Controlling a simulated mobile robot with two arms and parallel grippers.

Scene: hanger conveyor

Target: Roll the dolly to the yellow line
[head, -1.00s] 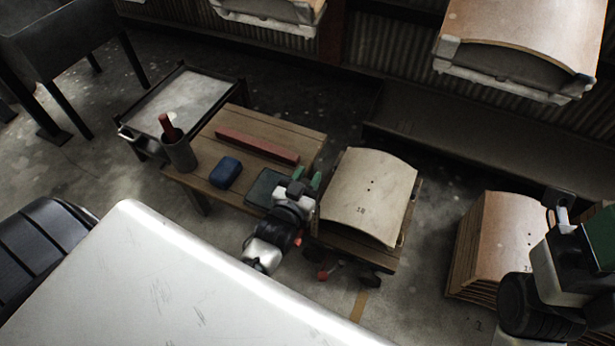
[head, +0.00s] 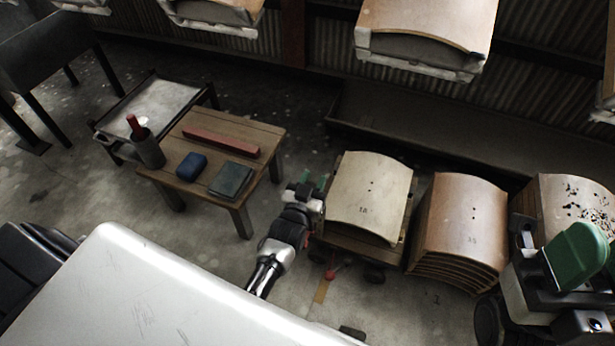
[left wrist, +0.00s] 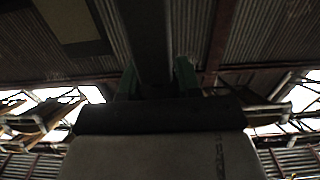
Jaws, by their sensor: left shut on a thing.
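The dolly (head: 398,250) is a low wooden cart on dark wheels, carrying a pale curved panel (head: 368,195) marked 18.
A stack of brown curved panels (head: 462,225) stands close to the dolly's right, with a speckled panel (head: 580,205) beyond. A wooden table (head: 225,138) with a blue box, dark book, red bar and cup stands left. Panels hang on carriers (head: 425,50) behind.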

